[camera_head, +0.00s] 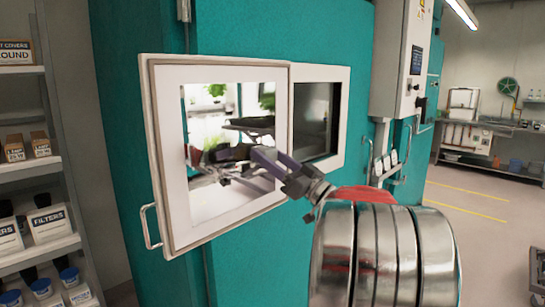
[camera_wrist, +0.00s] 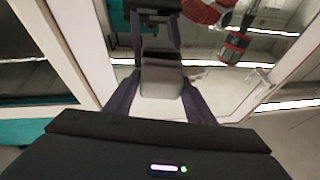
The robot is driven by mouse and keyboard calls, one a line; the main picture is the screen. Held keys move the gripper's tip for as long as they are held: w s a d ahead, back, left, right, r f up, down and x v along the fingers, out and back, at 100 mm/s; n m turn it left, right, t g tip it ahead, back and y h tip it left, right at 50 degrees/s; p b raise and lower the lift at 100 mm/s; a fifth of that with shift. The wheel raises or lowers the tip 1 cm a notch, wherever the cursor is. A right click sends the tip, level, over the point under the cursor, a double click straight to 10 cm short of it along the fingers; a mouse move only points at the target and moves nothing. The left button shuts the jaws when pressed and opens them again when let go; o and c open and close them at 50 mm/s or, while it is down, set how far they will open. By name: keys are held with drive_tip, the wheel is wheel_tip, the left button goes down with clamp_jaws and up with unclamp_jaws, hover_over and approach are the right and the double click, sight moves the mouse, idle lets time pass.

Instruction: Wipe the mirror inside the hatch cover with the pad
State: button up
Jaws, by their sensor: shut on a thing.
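The hatch cover (camera_head: 161,165) stands open on the teal chamber, with a white frame and a handle at its lower left. The mirror (camera_head: 203,120) on its inner face reflects plants and my arm. My gripper (camera_head: 268,160) is in front of the lower right part of the mirror. In the wrist view my gripper (camera_wrist: 160,95) has its purple fingers shut on a pale grey pad (camera_wrist: 160,80). The pad is close to the mirror, with the gripper's reflection beyond it. Whether it touches the glass I cannot tell. In the head view the pad is hard to separate from the reflection.
A dark window in a white frame (camera_head: 338,115) is right of the cover. A control box (camera_head: 403,60) and a rail (camera_head: 386,172) are further right. Shelves with boxes (camera_head: 45,224) stand at the left. Open floor (camera_head: 475,215) lies at the right.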

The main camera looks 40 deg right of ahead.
drive_tip(key=shift+s+a, duration=0.2)
drive_tip(key=shift+a, duration=1.65)
drive_tip(key=shift+s+a, duration=0.15)
drive_tip(key=shift+a, duration=1.7)
drive_tip(key=shift+r, duration=0.65)
drive_tip(key=shift+d, duration=0.15)
drive_tip(key=shift+w+d, duration=0.3)
drive_tip(key=shift+d, duration=0.55)
drive_tip(key=shift+w+d, duration=0.3)
drive_tip(key=shift+d, duration=0.5)
